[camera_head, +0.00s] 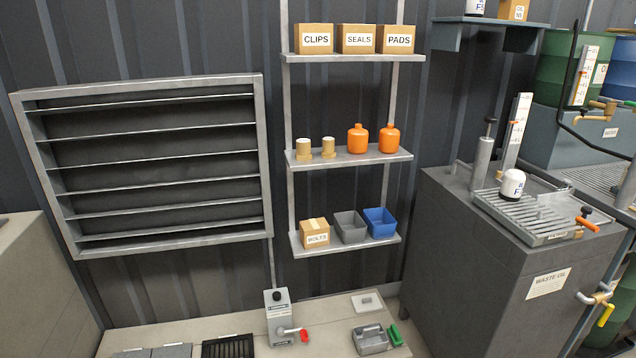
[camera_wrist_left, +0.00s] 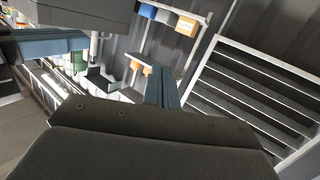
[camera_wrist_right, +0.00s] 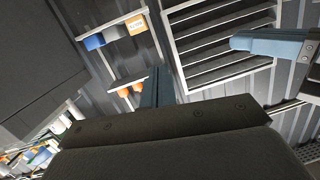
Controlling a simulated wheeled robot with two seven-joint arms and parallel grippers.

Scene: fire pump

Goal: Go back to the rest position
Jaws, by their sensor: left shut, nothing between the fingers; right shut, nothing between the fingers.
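My left gripper (camera_wrist_left: 163,86) shows in the left wrist view as blue-grey fingers pressed together, with nothing between them. My right gripper (camera_wrist_right: 152,88) shows in the right wrist view, also shut and empty. Both are clear of the shelves and the louvre behind them. Neither gripper is in the head view.
A louvre (camera_head: 266,180) is on the wall, with shelves (camera_head: 350,58) of boxes and orange bottles beside it. A low bench (camera_head: 330,325) carries a grey switch box (camera_head: 278,312) with a red-tipped lever. The dark waste-oil cabinet (camera_head: 490,265) stands right, a white filter (camera_head: 512,184) on its grate.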

